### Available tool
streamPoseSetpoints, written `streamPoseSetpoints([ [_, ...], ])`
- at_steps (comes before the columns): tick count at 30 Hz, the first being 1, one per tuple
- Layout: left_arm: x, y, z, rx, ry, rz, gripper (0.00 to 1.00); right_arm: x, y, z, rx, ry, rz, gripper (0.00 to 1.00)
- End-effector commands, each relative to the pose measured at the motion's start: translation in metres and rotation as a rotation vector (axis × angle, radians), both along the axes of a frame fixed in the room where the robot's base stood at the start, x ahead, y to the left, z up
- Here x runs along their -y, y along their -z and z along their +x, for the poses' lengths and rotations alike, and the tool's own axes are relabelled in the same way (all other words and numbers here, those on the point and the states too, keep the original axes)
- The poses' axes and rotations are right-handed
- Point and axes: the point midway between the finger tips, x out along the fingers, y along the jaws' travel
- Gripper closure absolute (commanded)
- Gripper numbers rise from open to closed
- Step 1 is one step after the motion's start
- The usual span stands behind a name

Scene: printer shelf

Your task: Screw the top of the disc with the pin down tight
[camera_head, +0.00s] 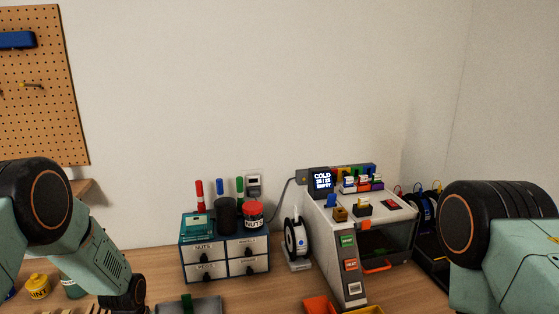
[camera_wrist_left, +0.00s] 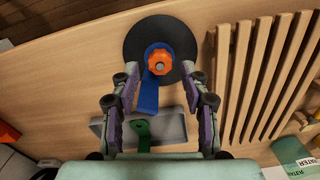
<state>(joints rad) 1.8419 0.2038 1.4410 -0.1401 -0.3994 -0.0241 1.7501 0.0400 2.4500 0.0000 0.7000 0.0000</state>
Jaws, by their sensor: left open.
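In the left wrist view a black disc (camera_wrist_left: 138,38) lies on the wooden table. An orange lobed knob (camera_wrist_left: 154,52) with a grey pin end in its middle sits over the disc, near its lower part. A blue flat strip (camera_wrist_left: 148,96) runs from under the knob toward my left gripper (camera_wrist_left: 160,80). The gripper is open and empty, with one finger on each side of the strip and the knob ahead between the fingertips. The fingers look apart from the knob. In the head view both my arms show, but their grippers are out of the picture.
A grey block (camera_wrist_left: 174,130) with a green tab (camera_wrist_left: 142,130) lies near the gripper. A slatted wooden rack (camera_wrist_left: 264,70) is close on the right.

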Motion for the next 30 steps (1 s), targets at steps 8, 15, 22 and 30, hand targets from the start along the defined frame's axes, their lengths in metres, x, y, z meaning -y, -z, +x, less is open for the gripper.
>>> streamPoseSetpoints([
  [8,0.0,-0.023,0.0,0.001,0.0,0.0,0.54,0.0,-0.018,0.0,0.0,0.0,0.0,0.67],
  [15,0.0,-0.038,0.0,0.0,0.001,0.0,0.54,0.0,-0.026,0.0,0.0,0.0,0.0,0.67],
  [22,0.0,-0.048,0.0,0.0,0.0,0.0,0.54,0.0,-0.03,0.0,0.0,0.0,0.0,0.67],
  [30,0.003,-0.043,-0.005,-0.002,0.002,-0.002,0.54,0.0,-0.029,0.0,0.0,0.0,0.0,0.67],
])
